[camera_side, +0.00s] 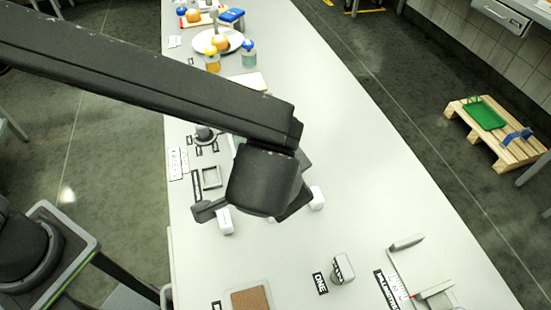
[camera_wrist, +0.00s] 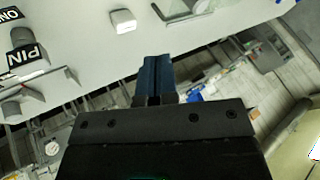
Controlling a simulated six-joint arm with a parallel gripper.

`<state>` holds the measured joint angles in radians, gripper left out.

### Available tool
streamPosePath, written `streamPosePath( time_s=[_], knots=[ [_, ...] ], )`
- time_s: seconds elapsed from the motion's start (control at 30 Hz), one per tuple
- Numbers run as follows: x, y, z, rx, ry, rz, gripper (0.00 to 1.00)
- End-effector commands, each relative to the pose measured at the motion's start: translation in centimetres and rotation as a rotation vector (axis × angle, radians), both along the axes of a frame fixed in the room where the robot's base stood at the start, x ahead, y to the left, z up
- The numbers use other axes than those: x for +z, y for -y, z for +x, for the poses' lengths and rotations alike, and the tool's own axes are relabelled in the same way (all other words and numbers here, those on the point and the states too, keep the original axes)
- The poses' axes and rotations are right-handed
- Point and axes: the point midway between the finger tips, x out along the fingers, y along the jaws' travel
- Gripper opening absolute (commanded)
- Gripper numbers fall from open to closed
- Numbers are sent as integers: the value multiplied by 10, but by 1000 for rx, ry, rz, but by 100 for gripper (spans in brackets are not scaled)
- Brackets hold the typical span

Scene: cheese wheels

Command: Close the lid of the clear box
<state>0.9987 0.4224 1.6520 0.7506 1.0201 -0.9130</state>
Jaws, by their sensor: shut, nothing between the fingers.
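I cannot make out the clear box or its lid for certain in either view. In the side view my dark arm and wrist cover the middle of the table, and a pale greenish edge (camera_side: 235,143) shows just behind the arm; I cannot tell what it belongs to. My gripper (camera_wrist: 155,68) shows in the wrist view with its two blue fingers together and nothing between them. Its fingertips appear near the table's edge in that view. In the side view the fingers are hidden by the wrist.
White blocks (camera_side: 225,222) (camera_side: 317,198) stand on either side of my wrist. A grey bracket-like fixture (camera_side: 420,276) is at front right. A plate (camera_side: 217,42) and jars (camera_side: 212,61) stand far back. The table's right side is clear.

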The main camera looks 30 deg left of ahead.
Motion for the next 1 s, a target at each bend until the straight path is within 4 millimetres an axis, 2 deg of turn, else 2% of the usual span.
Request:
streamPosePath(
  time_s=[0.17,0.57,0.8,1.0],
  knots=[
    [-15,-3,10,1,0,3,0],
    [-80,-18,56,1,-2,2,0],
    [-79,-44,74,1,-1,-2,0],
    [-79,-51,78,-1,-3,-1,0]
  ],
)
